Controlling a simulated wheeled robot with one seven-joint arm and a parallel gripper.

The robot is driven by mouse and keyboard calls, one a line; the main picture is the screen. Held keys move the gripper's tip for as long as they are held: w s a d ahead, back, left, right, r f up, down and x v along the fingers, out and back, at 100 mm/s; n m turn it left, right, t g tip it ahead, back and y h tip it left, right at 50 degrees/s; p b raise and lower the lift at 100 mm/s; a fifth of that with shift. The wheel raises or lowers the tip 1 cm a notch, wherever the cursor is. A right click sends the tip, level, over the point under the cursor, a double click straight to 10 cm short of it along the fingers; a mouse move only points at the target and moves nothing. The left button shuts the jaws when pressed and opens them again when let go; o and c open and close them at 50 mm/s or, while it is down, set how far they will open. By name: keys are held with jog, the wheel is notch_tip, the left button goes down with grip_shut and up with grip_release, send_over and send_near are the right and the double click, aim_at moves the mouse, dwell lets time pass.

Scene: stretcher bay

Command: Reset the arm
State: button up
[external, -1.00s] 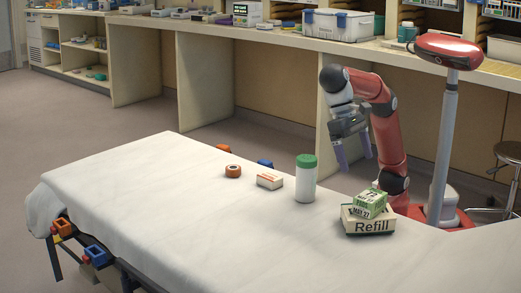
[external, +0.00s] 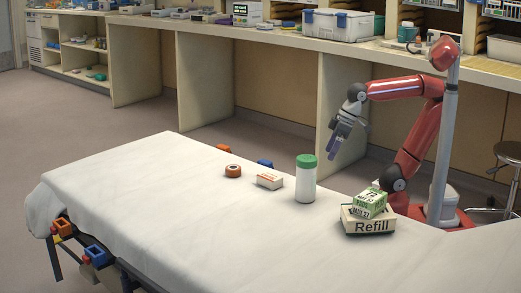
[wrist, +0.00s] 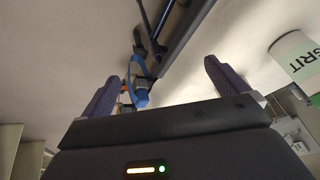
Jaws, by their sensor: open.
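My gripper (external: 333,147) hangs in the air behind the far edge of the stretcher, with its fingers pointing down. In the wrist view my gripper (wrist: 168,88) has its two dark fingers wide apart with nothing between them. On the white-sheeted stretcher (external: 150,180) stand a white container with a green lid (external: 306,180), a small white box with an orange stripe (external: 269,181) and an orange roll (external: 233,171). Part of the container also shows in the wrist view (wrist: 294,56).
A long counter (external: 270,38) with bins and supplies runs along the back. A stool (external: 505,165) stands at the right. Orange and blue clamps (external: 95,254) are on the stretcher's near left side. The floor between stretcher and counter is open.

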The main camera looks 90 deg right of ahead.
jog(key=s+d+f+n+h, duration=0.1)
jog(key=s+d+f, duration=0.2)
jog(key=d+f, duration=0.1)
jog(key=shift+s+f+n+t, duration=0.35)
jog(key=shift+f+n+t, duration=0.05)
jog(key=shift+f, duration=0.2)
